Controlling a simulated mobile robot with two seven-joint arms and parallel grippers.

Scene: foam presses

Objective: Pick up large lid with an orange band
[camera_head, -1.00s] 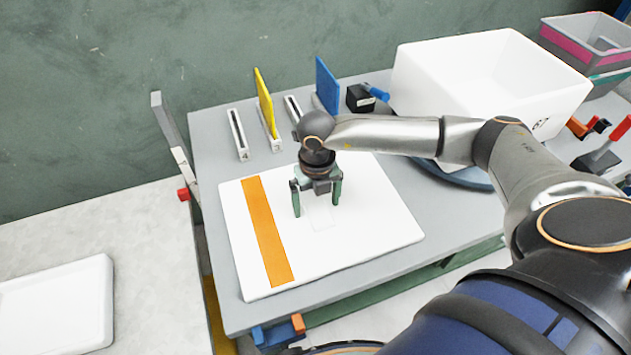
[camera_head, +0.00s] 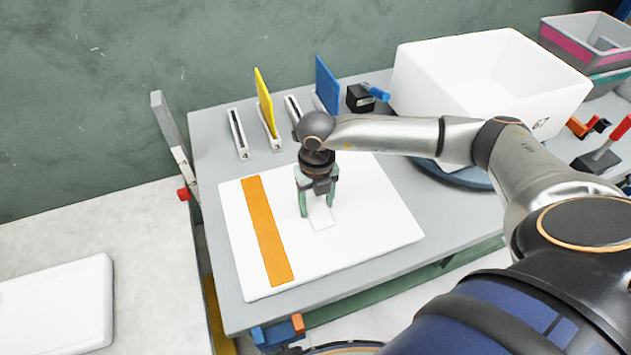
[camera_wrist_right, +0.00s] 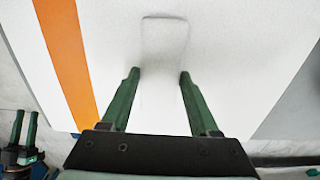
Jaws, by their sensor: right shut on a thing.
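The large white lid (camera_head: 375,225) with an orange band (camera_head: 265,230) along its left side lies flat on the grey table. A white raised handle (camera_head: 321,217) stands near its middle. My right gripper (camera_head: 317,213) comes down from above and is shut on this handle, one green finger on each side. In the right wrist view the handle (camera_wrist_right: 164,42) runs up from between the fingertips (camera_wrist_right: 157,75), and the orange band (camera_wrist_right: 66,55) is on the left. My left gripper (camera_wrist_right: 22,125) shows small at the lower left of that view, its fingers apart and empty.
A large white foam box (camera_head: 490,75) stands at the back right. Yellow (camera_head: 264,100) and blue (camera_head: 327,85) upright plates stand in slots behind the lid, near a black block (camera_head: 360,97). Another white slab (camera_head: 55,300) lies at the lower left.

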